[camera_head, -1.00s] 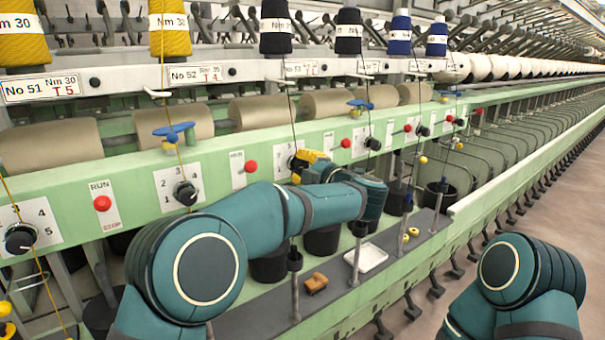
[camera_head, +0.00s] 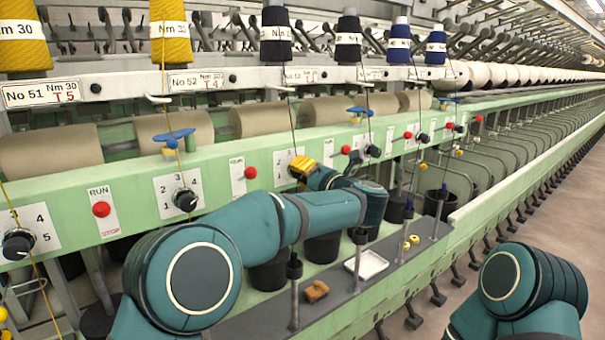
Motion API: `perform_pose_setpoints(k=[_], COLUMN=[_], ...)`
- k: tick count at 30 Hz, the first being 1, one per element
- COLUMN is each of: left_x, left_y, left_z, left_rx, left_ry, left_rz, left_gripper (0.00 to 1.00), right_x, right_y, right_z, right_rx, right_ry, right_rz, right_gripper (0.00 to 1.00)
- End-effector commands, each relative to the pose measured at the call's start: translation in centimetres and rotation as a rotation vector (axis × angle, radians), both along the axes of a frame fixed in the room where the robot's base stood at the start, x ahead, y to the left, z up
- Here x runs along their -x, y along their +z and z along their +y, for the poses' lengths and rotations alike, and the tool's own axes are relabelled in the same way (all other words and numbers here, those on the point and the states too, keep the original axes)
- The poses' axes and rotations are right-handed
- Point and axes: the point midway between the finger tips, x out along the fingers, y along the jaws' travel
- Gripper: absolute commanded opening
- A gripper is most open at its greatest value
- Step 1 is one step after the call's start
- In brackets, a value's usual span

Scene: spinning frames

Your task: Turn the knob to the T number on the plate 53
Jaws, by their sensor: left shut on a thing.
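The plate for No 53 (camera_head: 300,75) is on the upper rail, partly crossed by a dark thread; its T number is too small to read. Below it, on the green rail, is a white dial plate (camera_head: 283,158) whose knob is hidden behind my gripper. My left gripper (camera_head: 299,168), with yellow fingers, is at this dial and shut on the knob. The knob's pointer and most of the dial numbers are covered. My right gripper is not in view; only part of my right arm shows at the lower right.
Neighbouring knobs (camera_head: 185,200) and red RUN/STOP buttons (camera_head: 251,172) line the green rail (camera_head: 135,205). Dark threads hang in front of it. Below, a grey shelf (camera_head: 255,320) holds a brown block (camera_head: 316,291), a white tray (camera_head: 367,264) and upright posts.

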Motion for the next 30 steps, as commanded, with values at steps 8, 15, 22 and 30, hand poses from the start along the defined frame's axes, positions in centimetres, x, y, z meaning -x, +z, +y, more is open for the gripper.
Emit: perform_pose_setpoints(k=[8,15,22,30], left_x=[-0.04,-0.04,-0.02,0.02], left_y=[0.28,0.34,0.32,0.17], left_z=[0.02,0.02,0.01,-0.02], left_rx=[0.032,0.033,0.033,0.032], left_ry=[-0.002,-0.002,-0.002,-0.001], left_rz=[-0.029,-0.031,-0.03,-0.027], left_gripper=[0.0,0.0,0.64,0.64], right_x=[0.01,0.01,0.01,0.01], right_y=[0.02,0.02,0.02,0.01], right_z=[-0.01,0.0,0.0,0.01], right_rx=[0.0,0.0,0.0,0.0], right_ry=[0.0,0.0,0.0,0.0], right_rz=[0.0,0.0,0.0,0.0], right_gripper=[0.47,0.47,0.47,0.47])
